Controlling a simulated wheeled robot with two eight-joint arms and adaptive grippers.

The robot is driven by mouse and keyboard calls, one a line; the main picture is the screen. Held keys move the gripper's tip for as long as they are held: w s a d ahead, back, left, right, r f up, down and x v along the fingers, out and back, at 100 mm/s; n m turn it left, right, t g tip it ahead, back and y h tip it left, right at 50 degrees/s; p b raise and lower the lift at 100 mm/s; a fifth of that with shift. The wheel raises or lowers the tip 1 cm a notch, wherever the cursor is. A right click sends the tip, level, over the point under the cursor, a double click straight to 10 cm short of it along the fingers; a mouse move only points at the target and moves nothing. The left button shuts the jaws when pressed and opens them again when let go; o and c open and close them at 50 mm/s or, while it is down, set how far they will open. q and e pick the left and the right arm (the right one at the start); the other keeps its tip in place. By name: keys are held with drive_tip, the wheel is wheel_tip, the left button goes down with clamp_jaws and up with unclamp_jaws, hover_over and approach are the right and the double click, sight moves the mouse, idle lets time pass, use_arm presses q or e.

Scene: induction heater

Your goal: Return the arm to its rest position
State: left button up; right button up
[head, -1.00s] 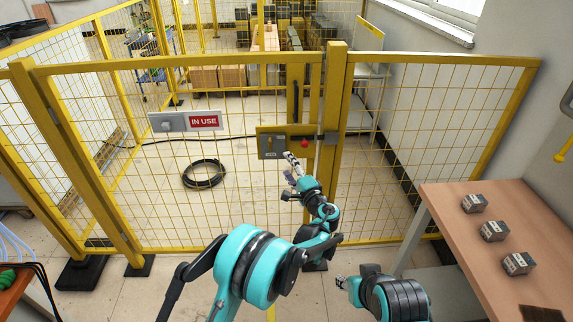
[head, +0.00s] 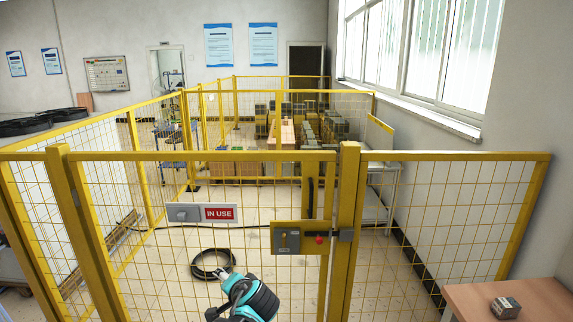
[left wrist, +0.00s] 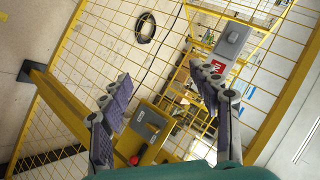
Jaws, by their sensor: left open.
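My left arm shows at the bottom of the head view, with its teal wrist low in the picture. Its gripper (head: 226,275) is small there and overlaps the black hose coil in the picture. In the left wrist view my left gripper (left wrist: 160,98) has its two padded fingers spread wide, with nothing between them. Past the fingers are the yellow mesh fence and the grey lock box (left wrist: 152,126), apart from the gripper. The lock box also shows on its yellow plate in the head view (head: 287,240), with a red button (head: 319,240) beside it. My right gripper is out of view.
The yellow fence (head: 400,157) stands across the front, with an IN USE sign (head: 220,213) on it. A black hose coil (head: 195,268) lies on the floor behind it. A wooden table (head: 540,298) with a small block (head: 505,308) is at lower right.

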use_arm(q)
drive_tip(key=s+a+f+n+g+h, duration=0.1)
drive_tip(key=s+f+n+h, duration=0.1)
drive_tip(key=s, duration=1.1)
drive_tip(key=s+a+f+n+g+h, duration=0.1)
drive_tip(key=s+f+n+h, duration=0.2)
drive_tip(key=s, duration=1)
drive_tip(key=shift+s+a+f+n+g, duration=0.2)
drive_tip(key=shift+f+n+g, duration=0.1)
drive_tip(key=shift+f+n, duration=0.5)
